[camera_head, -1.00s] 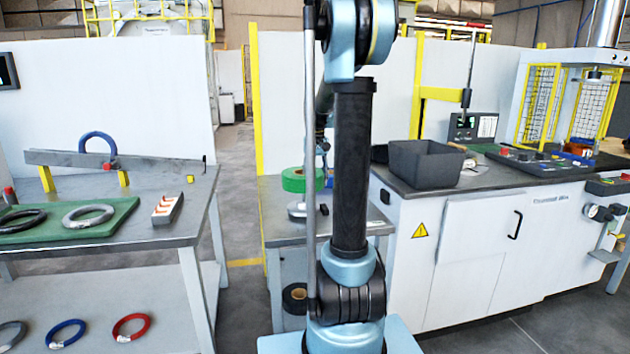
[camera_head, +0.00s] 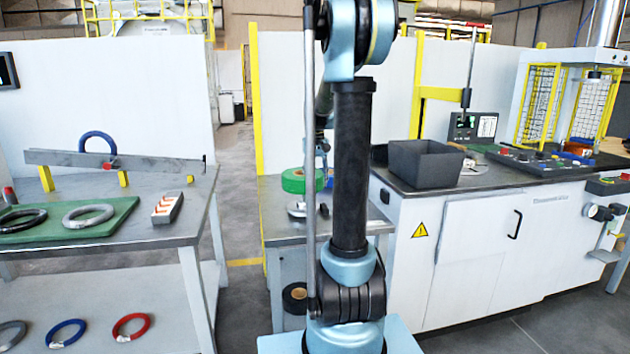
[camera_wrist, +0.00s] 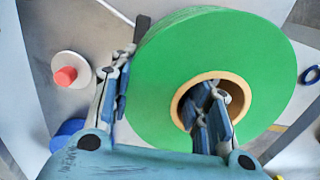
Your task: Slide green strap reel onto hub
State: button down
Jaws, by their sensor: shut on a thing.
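The green strap reel (camera_wrist: 165,60) is a wide flat disc with a tan-rimmed centre hole. It fills much of the wrist view. My gripper (camera_wrist: 160,80) is shut on its ring, with one finger at the left outer edge and the other in the centre hole. In the head view the reel (camera_head: 294,181) shows left of my arm, above the small grey table; my gripper is mostly hidden there. A white disc with a red knob (camera_wrist: 65,76), possibly the hub, lies left of the reel in the wrist view, apart from it.
The small grey table (camera_head: 285,228) stands between the left bench (camera_head: 145,235) and the right-hand counter (camera_head: 420,188) with its dark bin (camera_head: 425,163). A dark roll (camera_head: 295,297) lies on the small table's lower shelf. A blue round thing (camera_wrist: 70,127) is below the white disc.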

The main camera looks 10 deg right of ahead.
jog(key=shift+f, duration=3)
dwell(0.5)
jog(key=c, duration=0.8)
grip_release()
notch_tip(320, 180, up, 12)
jog(key=shift+d+f, duration=0.1)
